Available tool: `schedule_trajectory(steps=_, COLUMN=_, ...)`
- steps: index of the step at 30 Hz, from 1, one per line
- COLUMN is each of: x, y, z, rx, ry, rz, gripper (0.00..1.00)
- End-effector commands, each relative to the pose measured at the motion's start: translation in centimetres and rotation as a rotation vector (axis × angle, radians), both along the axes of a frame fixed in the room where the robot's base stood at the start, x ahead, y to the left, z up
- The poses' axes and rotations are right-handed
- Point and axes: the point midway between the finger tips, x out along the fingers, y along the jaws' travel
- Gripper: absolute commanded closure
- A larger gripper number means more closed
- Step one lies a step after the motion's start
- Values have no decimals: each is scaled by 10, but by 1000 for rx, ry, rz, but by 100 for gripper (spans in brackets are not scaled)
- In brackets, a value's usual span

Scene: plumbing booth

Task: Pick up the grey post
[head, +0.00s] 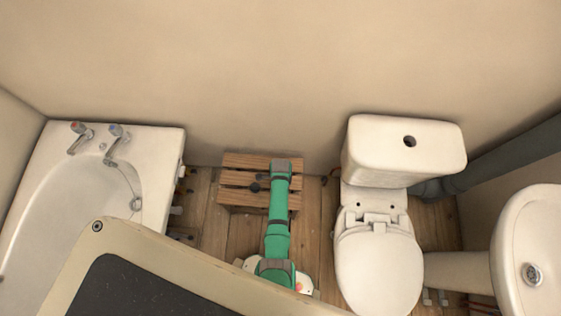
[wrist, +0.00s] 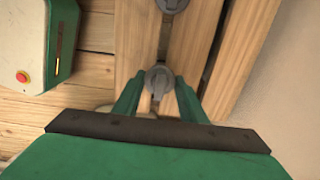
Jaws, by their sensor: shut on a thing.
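In the wrist view, a grey post (wrist: 158,77) with a round slotted top stands on the wooden slats between the two green fingers of my gripper (wrist: 157,92). My gripper is shut on this post. A second grey post (wrist: 172,4) shows at the top edge of the wrist view, apart from the gripper. In the head view, my green arm reaches over a slatted wooden crate (head: 232,181), and its fingers are hidden there. A small dark round piece (head: 256,188) shows on the crate just left of the arm.
The crate stands on a plank floor (head: 212,230) against the beige wall (head: 270,70). A white bathtub (head: 160,165) is at left. A white toilet (head: 378,265) is close at right, with a sink (head: 533,240) beyond. A pale-rimmed dark panel (head: 130,290) covers the lower left.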

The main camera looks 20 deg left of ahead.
Motion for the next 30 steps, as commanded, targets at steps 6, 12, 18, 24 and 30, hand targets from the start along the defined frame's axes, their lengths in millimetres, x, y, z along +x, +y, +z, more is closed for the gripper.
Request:
schedule_trajectory(steps=6, x=-14, y=-5, z=27, rx=0, ry=0, rz=-1, gripper=86)
schedule_trajectory(steps=12, x=-41, y=-15, z=62, rx=1, ry=-2, rz=-2, gripper=86)
schedule_trajectory(steps=18, x=-81, y=-29, z=86, rx=0, ry=2, rz=-2, gripper=86)
schedule_trajectory(steps=24, x=-112, y=-40, z=102, rx=1, ry=1, rz=-2, gripper=86)
schedule_trajectory(steps=30, x=-128, y=-46, z=110, rx=0, ry=0, rz=0, gripper=86)
